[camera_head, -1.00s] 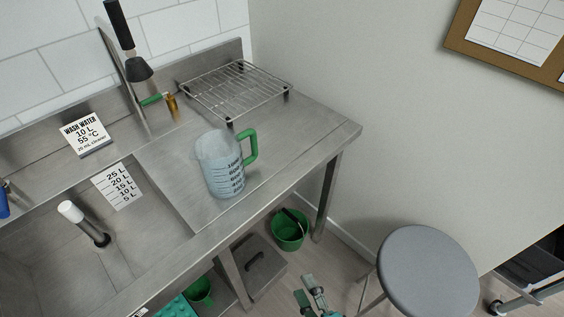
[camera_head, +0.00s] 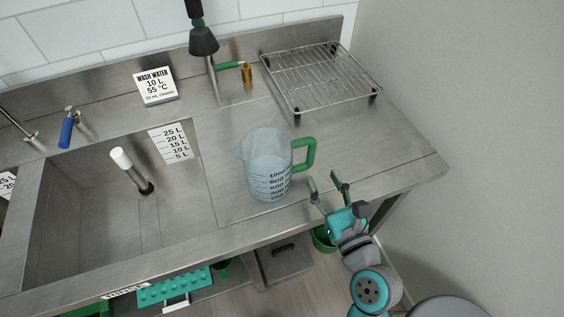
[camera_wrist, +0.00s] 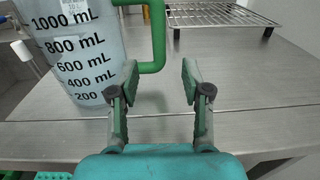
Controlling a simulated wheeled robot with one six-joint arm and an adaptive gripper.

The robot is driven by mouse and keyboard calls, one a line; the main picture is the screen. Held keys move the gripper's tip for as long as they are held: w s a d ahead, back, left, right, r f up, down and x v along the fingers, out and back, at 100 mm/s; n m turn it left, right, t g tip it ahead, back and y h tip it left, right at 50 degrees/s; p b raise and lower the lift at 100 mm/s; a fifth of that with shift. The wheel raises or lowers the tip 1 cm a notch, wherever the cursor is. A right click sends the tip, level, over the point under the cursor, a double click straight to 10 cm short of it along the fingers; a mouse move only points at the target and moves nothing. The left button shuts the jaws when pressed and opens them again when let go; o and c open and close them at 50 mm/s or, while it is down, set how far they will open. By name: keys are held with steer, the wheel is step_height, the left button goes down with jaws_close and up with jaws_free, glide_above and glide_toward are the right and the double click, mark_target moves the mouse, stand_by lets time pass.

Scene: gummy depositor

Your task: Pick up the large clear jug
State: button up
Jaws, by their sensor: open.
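The large clear jug (camera_head: 266,172) stands upright on the steel counter, right of the sink. It has black mL markings and a green handle (camera_head: 310,155) on its right side. In the wrist view the jug (camera_wrist: 78,58) fills the upper left, with its handle (camera_wrist: 157,40) near the top middle. My gripper (camera_head: 328,182) is open and empty at the counter's front edge, just right of and in front of the jug. In the wrist view the fingertips (camera_wrist: 160,82) are apart, in front of the handle and not around it.
A wire rack (camera_head: 318,75) stands at the back right of the counter (camera_head: 395,160). The sink (camera_head: 85,205) with a white-topped standpipe (camera_head: 122,160) is at left. A black-headed tap (camera_head: 204,42) and a small amber bottle (camera_head: 247,73) stand behind the jug. Counter right of the handle is clear.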

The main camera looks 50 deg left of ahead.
mark_target(312, 160)
steer(key=x, duration=0.8)
steer(key=shift+a+f, duration=0.1)
steer(key=shift+f, duration=0.05)
jaws_close()
